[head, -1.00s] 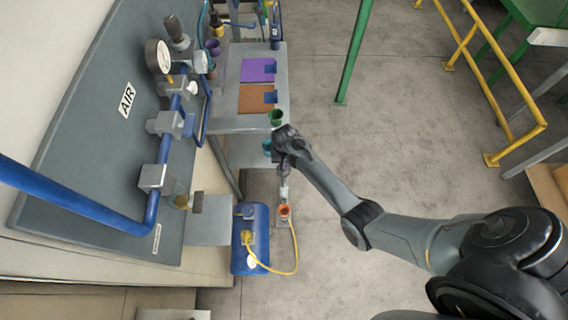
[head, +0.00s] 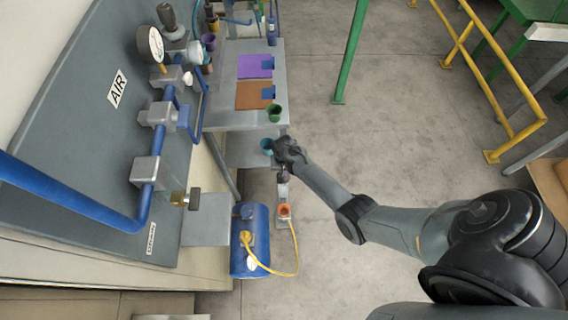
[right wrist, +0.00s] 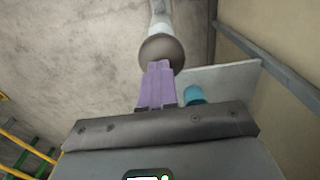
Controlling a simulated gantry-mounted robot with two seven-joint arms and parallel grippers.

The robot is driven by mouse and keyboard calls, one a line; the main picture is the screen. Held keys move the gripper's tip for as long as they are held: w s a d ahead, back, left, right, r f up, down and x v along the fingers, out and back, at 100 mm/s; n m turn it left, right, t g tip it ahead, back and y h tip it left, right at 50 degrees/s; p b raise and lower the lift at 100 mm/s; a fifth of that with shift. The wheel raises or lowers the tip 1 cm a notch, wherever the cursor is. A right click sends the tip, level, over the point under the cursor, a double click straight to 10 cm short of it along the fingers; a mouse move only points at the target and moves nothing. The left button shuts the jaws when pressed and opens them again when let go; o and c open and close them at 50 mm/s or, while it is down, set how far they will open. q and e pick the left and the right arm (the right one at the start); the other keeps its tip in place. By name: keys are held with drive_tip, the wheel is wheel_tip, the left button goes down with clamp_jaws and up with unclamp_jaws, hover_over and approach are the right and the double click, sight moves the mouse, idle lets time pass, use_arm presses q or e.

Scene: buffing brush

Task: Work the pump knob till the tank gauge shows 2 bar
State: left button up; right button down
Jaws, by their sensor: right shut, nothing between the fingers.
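The pump knob is a dark grey ball (right wrist: 162,53) on a pale rod; it also shows small in the head view (head: 283,177), above the pump's orange top (head: 284,210). My right gripper (right wrist: 158,68) is shut with nothing in it. Its purple fingertips overlap the knob's near edge in the right wrist view; whether they press on it I cannot tell. The blue tank (head: 250,240) stands left of the pump, joined by a yellow hose (head: 292,262). A small pale round face, likely the tank gauge (head: 252,264), is too small to read. My left gripper is out of view.
A grey bench with a green cup (head: 274,112) and purple (head: 255,66) and brown (head: 253,95) mats stands behind. A teal cup (head: 267,145) sits close to my right gripper. Blue pipework (head: 150,195) lines the left wall.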

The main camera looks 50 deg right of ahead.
wheel_tip(320, 180, up, 5)
drive_tip(key=p, duration=0.5)
drive_tip(key=shift+s+f, duration=0.1)
drive_tip(key=shift+f, duration=0.1)
wheel_tip(320, 180, up, 9)
drive_tip(key=p, duration=0.1)
drive_tip(key=shift+r, duration=0.2)
idle(0.3)
idle(0.7)
